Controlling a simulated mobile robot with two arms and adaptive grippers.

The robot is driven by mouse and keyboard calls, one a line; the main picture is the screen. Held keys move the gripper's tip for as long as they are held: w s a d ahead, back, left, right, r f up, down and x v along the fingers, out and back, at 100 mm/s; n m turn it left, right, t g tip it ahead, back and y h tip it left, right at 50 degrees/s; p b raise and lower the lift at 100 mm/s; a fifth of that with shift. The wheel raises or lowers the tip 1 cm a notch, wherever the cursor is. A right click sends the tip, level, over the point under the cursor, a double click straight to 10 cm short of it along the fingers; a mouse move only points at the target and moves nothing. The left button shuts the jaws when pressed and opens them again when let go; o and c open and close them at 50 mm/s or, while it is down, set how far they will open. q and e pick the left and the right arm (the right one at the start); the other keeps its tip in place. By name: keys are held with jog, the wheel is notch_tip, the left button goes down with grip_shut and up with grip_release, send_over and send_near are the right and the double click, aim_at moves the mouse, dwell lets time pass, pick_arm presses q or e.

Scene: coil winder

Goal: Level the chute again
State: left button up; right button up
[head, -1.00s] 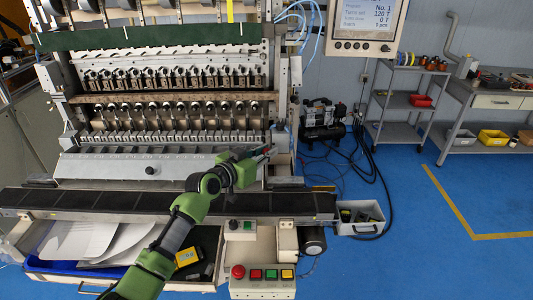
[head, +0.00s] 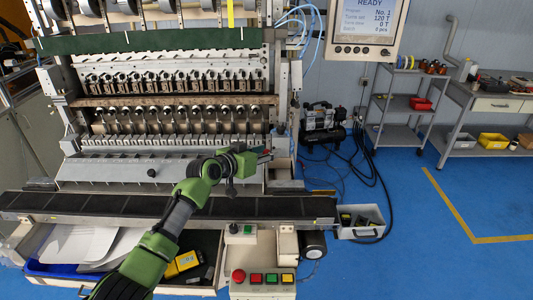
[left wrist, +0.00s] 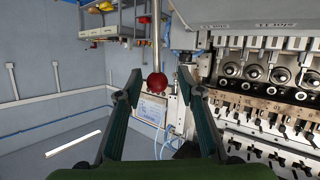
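The chute (head: 110,170) is the long pale metal plate below the winding row in the head view. It appears to slope down toward the front, and its right end is partly behind my arm. My left gripper (head: 264,156) is at the chute's right end. In the left wrist view my left gripper (left wrist: 158,92) is open, its two dark fingers spread apart. A red ball knob (left wrist: 156,84) on a metal rod shows between the fingers, apparently without contact. How deep the knob lies between them is hard to tell. My right gripper is in neither view.
A dark conveyor belt (head: 90,204) runs in front of the chute. A button box (head: 262,278) stands in front, and a grey bin (head: 360,221) sits at the belt's right end. The monitor (head: 364,25) hangs at upper right. Blue floor on the right is clear.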

pick_arm(q)
jog(key=shift+f, duration=0.15)
jog(key=v, duration=1.2)
